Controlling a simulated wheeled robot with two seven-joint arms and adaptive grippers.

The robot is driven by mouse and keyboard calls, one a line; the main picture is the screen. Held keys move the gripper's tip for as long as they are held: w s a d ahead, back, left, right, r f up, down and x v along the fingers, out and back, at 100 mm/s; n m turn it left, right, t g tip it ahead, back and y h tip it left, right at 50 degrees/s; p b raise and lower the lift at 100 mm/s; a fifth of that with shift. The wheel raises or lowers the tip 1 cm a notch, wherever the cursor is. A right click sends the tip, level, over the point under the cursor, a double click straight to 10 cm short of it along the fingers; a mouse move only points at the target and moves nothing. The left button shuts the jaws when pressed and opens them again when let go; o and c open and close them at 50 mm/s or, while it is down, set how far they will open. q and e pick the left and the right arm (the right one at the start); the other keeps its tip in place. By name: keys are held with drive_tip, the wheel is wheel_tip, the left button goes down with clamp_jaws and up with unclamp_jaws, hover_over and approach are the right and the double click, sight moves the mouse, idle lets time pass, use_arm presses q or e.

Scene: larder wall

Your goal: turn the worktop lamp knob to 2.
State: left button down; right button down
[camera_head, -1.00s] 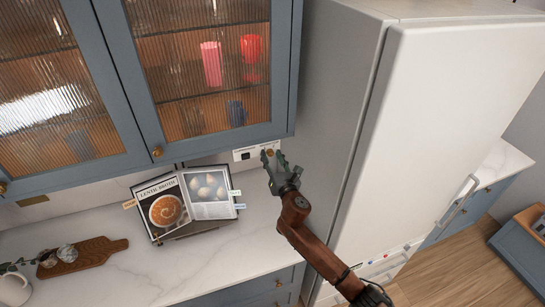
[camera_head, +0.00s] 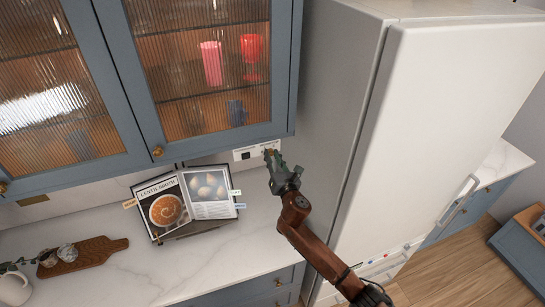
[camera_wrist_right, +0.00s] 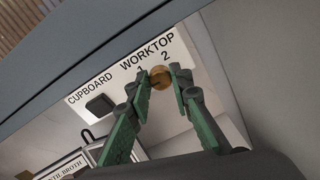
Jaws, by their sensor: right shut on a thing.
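The worktop lamp knob (camera_wrist_right: 160,74) is a small round brass knob on a white plate (camera_wrist_right: 118,70) under the wall cupboard. In the right wrist view the plate reads "WORKTOP" with "1" and "2" beside the knob. My right gripper (camera_wrist_right: 163,80) has its two green fingers closed on either side of the knob. In the head view my right gripper (camera_head: 271,158) is at the right end of the plate and hides most of the knob. I cannot tell which number the knob points to. My left gripper is not in view.
A black switch (camera_wrist_right: 100,104) marked "CUPBOARD" sits on the same plate. The blue glass-front cupboard (camera_head: 222,138) hangs just above. A tall white fridge (camera_head: 440,120) stands close on the right. An open cookbook (camera_head: 186,203) and a wooden board (camera_head: 85,254) are on the marble worktop (camera_head: 140,272).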

drive_tip(key=shift+m, duration=0.4)
drive_tip(key=shift+m+p, duration=0.3)
drive_tip(key=shift+m, duration=0.7)
drive_tip(key=m, duration=0.3)
drive_tip(key=shift+m, duration=0.3)
drive_tip(key=m+p, duration=0.1)
drive_tip(key=m, duration=0.5)
drive_tip(key=shift+d+g, duration=0.1)
drive_tip(key=shift+g, duration=0.3)
drive_tip(key=m, duration=0.5)
drive_tip(key=shift+y, duration=0.4)
drive_tip(key=m+p, duration=0.1)
drive_tip(key=m, duration=0.4)
drive_tip(key=shift+f, duration=0.1)
drive_tip(key=shift+m, duration=0.4)
